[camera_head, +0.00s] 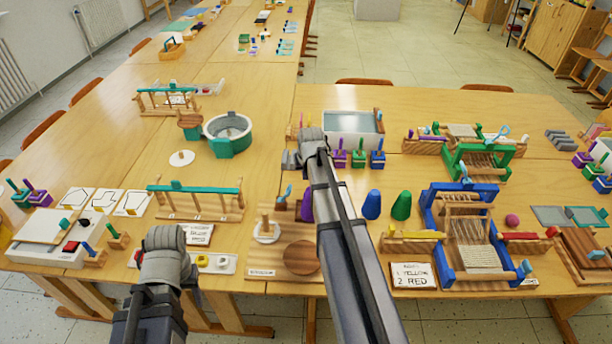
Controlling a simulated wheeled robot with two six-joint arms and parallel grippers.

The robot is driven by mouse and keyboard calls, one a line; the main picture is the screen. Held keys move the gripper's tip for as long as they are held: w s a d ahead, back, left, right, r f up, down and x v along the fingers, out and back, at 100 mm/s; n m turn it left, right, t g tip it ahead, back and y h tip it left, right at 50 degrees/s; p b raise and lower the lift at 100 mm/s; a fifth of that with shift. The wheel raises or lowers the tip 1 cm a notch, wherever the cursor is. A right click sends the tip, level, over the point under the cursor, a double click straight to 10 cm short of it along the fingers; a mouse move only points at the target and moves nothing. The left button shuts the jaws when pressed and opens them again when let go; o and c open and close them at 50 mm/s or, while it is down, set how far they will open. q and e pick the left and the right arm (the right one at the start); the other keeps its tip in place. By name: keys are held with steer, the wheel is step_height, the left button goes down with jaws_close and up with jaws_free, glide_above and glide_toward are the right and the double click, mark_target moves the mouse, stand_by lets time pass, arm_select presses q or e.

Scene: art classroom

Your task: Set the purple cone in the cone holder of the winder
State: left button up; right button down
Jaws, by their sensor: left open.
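The purple cone (307,206) stands on the table, its right side partly hidden behind my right arm; blue (372,205) and green (401,206) cones stand to its right. The winder (262,262) looks to be the wooden board in front, with a round wooden disc (302,257) and an upright peg on a pale round base (266,232). I cannot tell for certain which part is the cone holder. My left gripper (166,238) is open, left of the winder, near the front edge. My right gripper (311,136) is beyond the purple cone, its fingers unclear.
A blue loom (434,228) stands to the right, with a green loom (453,158) behind it. A white tub (353,145) is near my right gripper. A teal-topped wooden rack (239,200) and a tray of small pots (218,263) lie near my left gripper.

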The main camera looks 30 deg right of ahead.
steer(key=shift+t+h+b, duration=0.5)
steer(key=shift+t+b, duration=0.4)
steer(key=shift+b, duration=0.05)
steer(key=shift+w+d+r, duration=0.15)
steer(key=shift+w+d, duration=0.1)
steer(key=shift+w, duration=0.4)
steer(key=shift+w+d+r, duration=0.1)
steer(key=shift+w+d, duration=0.1)
steer(key=shift+w, duration=0.4)
stand_by(1.0)
steer(key=shift+w+d+f, duration=0.15)
steer(key=shift+w+d, duration=0.1)
steer(key=shift+w, duration=0.4)
steer(key=shift+w+d+f, duration=0.1)
steer(key=shift+w+d, duration=0.15)
steer(key=shift+w, duration=0.35)
stand_by(0.8)
steer(key=c, duration=1.6)
jaws_free()
steer(key=c, duration=1.1)
jaws_free()
steer(key=shift+r, duration=0.1)
